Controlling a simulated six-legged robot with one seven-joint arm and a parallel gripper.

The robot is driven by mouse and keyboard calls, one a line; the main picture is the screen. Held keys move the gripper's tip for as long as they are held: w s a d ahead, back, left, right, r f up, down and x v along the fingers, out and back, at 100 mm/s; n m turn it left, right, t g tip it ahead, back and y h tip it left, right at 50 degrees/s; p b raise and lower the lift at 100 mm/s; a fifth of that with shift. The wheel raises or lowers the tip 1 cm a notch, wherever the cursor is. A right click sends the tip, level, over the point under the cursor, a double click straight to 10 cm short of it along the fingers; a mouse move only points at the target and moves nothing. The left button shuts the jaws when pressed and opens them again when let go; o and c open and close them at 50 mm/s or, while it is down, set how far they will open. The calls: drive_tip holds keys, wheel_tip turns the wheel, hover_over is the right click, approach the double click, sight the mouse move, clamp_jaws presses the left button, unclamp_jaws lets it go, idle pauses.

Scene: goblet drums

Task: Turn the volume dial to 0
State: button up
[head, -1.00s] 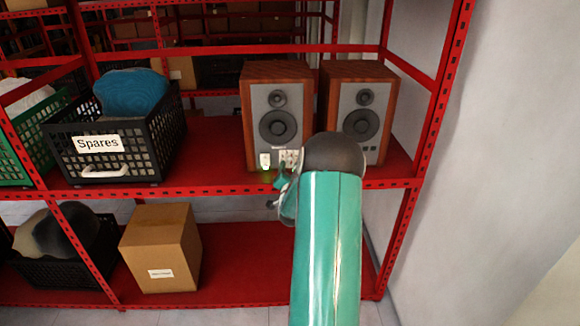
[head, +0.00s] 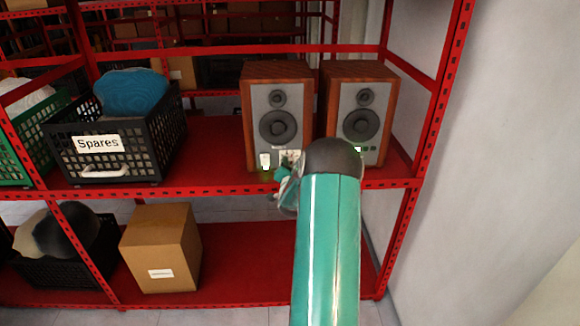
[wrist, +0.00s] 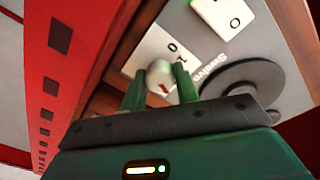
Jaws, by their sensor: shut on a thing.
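The left wooden speaker (head: 279,126) stands on the red shelf and has a grey front with small white control plates near its bottom. In the wrist view, a white round dial (wrist: 160,73) with a red mark sits by a white plate (wrist: 158,49) printed with numerals. My gripper (wrist: 159,82) has its two green fingers on either side of this dial, shut on it. A second white control (wrist: 216,12) with a "0" lies further along the speaker front. In the head view, my gripper (head: 285,182) is at the speaker's lower front, partly covering the controls.
A second wooden speaker (head: 359,112) stands close on the right. A black "Spares" basket (head: 118,158) stands to the left, with bare shelf between. The shelf's red front edge (head: 220,190) runs just below the speakers. A cardboard box (head: 160,248) is on the lower shelf.

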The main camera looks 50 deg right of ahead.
drive_tip(key=n, duration=0.3)
drive_tip(key=shift+w+n, duration=0.1)
drive_tip(key=shift+n, duration=0.2)
drive_tip(key=n, duration=0.3)
drive_tip(key=shift+n, duration=0.3)
drive_tip(key=n, duration=0.3)
drive_tip(key=shift+f+n, duration=0.1)
drive_tip(key=shift+n, duration=0.3)
drive_tip(key=n, duration=0.3)
drive_tip(key=shift+n+t, duration=0.3)
drive_tip(key=shift+n, duration=0.1)
drive_tip(key=n, duration=0.4)
drive_tip(key=shift+n, duration=0.4)
drive_tip(key=n, duration=0.5)
drive_tip(key=shift+s+d, duration=0.1)
drive_tip(key=shift+s, duration=0.15)
drive_tip(key=o, duration=1)
drive_tip(key=shift+c, duration=0.2)
